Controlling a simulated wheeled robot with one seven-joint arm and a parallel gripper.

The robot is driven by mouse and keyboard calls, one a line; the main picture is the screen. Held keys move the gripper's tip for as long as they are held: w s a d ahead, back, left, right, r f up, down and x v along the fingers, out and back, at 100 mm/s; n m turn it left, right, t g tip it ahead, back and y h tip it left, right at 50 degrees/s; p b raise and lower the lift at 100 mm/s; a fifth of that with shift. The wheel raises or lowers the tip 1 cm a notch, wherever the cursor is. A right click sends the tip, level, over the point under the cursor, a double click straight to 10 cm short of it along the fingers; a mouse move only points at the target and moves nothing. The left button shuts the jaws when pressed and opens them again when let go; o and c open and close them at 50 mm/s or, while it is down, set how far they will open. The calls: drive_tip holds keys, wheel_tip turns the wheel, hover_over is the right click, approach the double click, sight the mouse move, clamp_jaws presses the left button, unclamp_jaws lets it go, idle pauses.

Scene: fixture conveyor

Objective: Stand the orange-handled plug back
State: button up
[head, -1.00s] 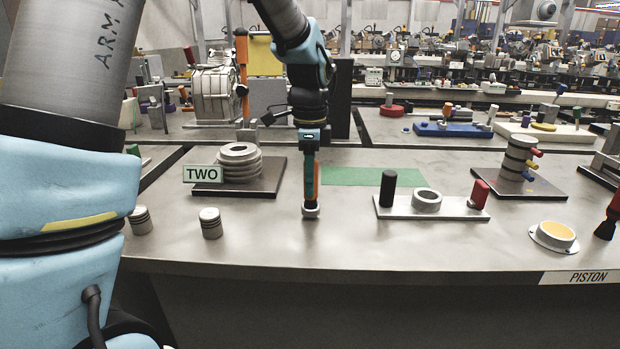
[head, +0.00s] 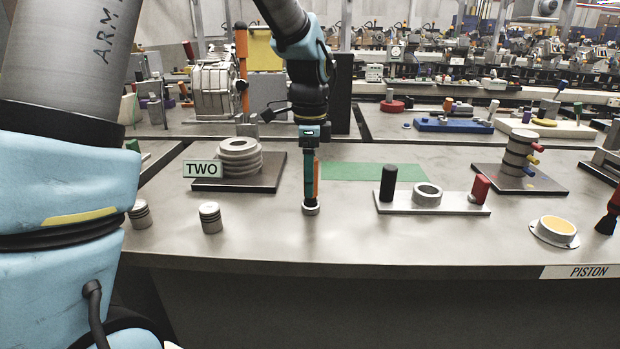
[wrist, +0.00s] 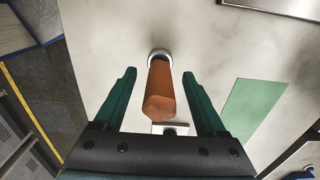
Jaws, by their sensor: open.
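The orange-handled plug stands on the bench, its orange handle (head: 316,178) up and its round grey end (head: 311,208) down on the grey surface. My gripper (head: 309,192) points straight down over it. In the head view a teal finger hides part of the handle. In the wrist view the orange handle (wrist: 160,90) lies between my two teal fingers (wrist: 158,73), with a gap on each side. The grey end (wrist: 158,54) shows beyond the handle, near the fingertips. The fingers are open.
A metal plate (head: 455,207) bears a grey ring (head: 427,194), black peg (head: 388,183) and red peg (head: 480,187). Small ribbed cylinders (head: 210,217) stand front left.

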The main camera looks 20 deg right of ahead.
wheel_tip(320, 180, up, 10)
drive_tip(key=shift+r, duration=0.2)
drive_tip(key=w+a+f+n+p, duration=0.1)
drive_tip(key=a+f+n, duration=0.2)
drive_tip(key=a+n, duration=0.35)
drive_tip(key=w+a+f+n+p, duration=0.15)
drive_tip(key=a+n, duration=0.25)
drive_tip(key=a, duration=0.5)
drive_tip(key=s+a+f+n, duration=0.3)
drive_tip(key=a+n, duration=0.2)
drive_tip(key=a, duration=0.2)
drive_tip(key=s+a+f+n+t+p, duration=0.1)
drive_tip(key=s+a+f+n, duration=0.2)
drive_tip(key=a+n, duration=0.3)
drive_tip(key=shift+s+a+t, duration=0.3)
drive_tip(key=shift+a, duration=0.5)
drive_tip(key=shift+o, duration=0.4)
